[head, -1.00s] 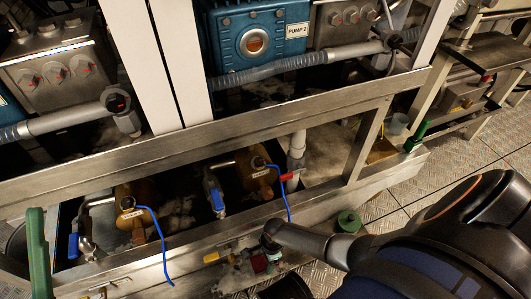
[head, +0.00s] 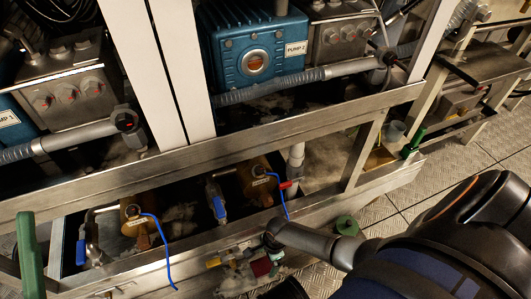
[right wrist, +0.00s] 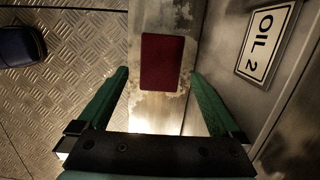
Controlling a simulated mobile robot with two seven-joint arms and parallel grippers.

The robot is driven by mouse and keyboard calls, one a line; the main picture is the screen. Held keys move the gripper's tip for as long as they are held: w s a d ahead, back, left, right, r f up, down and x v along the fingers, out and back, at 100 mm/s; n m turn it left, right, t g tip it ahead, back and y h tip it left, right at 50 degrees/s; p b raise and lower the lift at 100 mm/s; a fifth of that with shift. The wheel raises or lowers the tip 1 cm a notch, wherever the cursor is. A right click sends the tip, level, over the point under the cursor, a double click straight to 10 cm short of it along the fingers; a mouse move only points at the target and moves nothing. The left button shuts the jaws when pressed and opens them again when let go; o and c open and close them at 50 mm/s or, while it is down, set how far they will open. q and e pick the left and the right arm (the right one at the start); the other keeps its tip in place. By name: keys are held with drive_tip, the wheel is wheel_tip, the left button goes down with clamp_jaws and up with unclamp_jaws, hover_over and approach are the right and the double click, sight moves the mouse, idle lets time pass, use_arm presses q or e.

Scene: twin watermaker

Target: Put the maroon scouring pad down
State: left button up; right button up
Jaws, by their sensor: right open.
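The maroon scouring pad (right wrist: 162,62) lies flat on a worn, pale metal ledge (right wrist: 158,116) in the right wrist view. It also shows as a small dark red patch in the head view (head: 261,266). My right gripper (right wrist: 159,77) is open, with its two green fingers spread on either side of the pad and a gap between each finger and the pad. In the head view its fingers are hard to make out below my dark wrist.
A wall with an OIL 2 label (right wrist: 268,42) stands close to the right finger. Chequered floor plate (right wrist: 60,100) lies left of the ledge. In the head view, a steel frame rail (head: 200,155) and blue-handled valves (head: 219,207) are behind the ledge.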

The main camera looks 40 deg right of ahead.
use_arm(q)
wheel_tip(320, 180, up, 6)
drive_tip(key=p, duration=0.4)
drive_tip(key=shift+s+a+r+m+t, duration=0.15)
drive_tip(key=shift+a+r+m+t, duration=0.1)
drive_tip(key=shift+a+m+t, duration=0.1)
use_arm(e)
wheel_tip(320, 180, up, 8)
drive_tip(key=d, duration=0.1)
drive_tip(key=shift+s, duration=0.15)
use_arm(q)
drive_tip(key=shift+f, duration=0.15)
use_arm(e)
drive_tip(key=shift+d+f, duration=0.1)
